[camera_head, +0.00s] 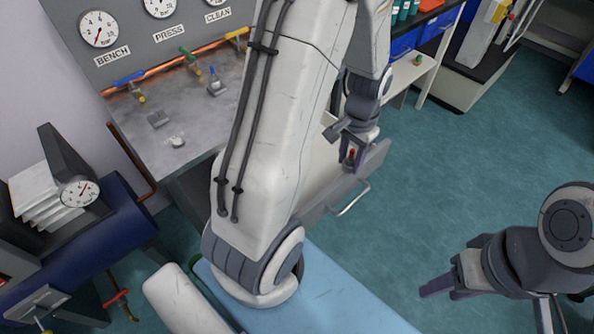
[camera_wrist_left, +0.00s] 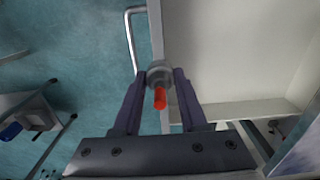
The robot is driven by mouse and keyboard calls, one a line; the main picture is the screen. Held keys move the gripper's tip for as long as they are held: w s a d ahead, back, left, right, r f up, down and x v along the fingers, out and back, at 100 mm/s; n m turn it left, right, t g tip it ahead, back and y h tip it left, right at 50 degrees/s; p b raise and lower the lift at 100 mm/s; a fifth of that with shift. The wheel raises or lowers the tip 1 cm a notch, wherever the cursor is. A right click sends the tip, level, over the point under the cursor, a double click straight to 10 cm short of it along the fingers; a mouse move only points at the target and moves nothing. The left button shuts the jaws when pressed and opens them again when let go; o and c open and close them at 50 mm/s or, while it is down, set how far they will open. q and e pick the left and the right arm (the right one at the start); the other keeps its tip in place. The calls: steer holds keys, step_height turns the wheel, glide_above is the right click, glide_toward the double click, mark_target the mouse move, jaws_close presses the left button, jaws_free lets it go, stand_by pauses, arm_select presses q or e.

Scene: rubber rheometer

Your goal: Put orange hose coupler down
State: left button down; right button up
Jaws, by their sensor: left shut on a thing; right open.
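My left gripper (camera_head: 352,160) is shut on the orange hose coupler (camera_head: 351,153). In the left wrist view the coupler has a grey round body and an orange-red end (camera_wrist_left: 159,98), held between the fingertips of my left gripper (camera_wrist_left: 159,82). It appears over the front edge of an open pale drawer (camera_wrist_left: 235,45); its height above that edge is unclear. My right gripper (camera_head: 440,288) is open and empty at the lower right, above the floor. My left arm hides part of the bench and drawer in the head view.
The drawer's metal handle (camera_head: 351,198) sticks out over the floor. A grey bench (camera_head: 205,125) carries small fittings and has coloured valves on a copper pipe behind it. A blue tank (camera_head: 85,235) with a gauge stands at left. Teal floor (camera_head: 470,150) is clear at right.

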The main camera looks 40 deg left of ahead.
arm_select(q)
steer(key=shift+a+f, duration=0.25)
steer(key=shift+a, duration=0.05)
glide_above(317, 167)
step_height(317, 167, down, 7)
steer(key=shift+r, duration=0.2)
steer(key=shift+w+f, duration=0.1)
steer(key=shift+f, duration=1.9)
steer(key=shift+f, duration=0.1)
steer(key=shift+c, duration=2.2)
jaws_free()
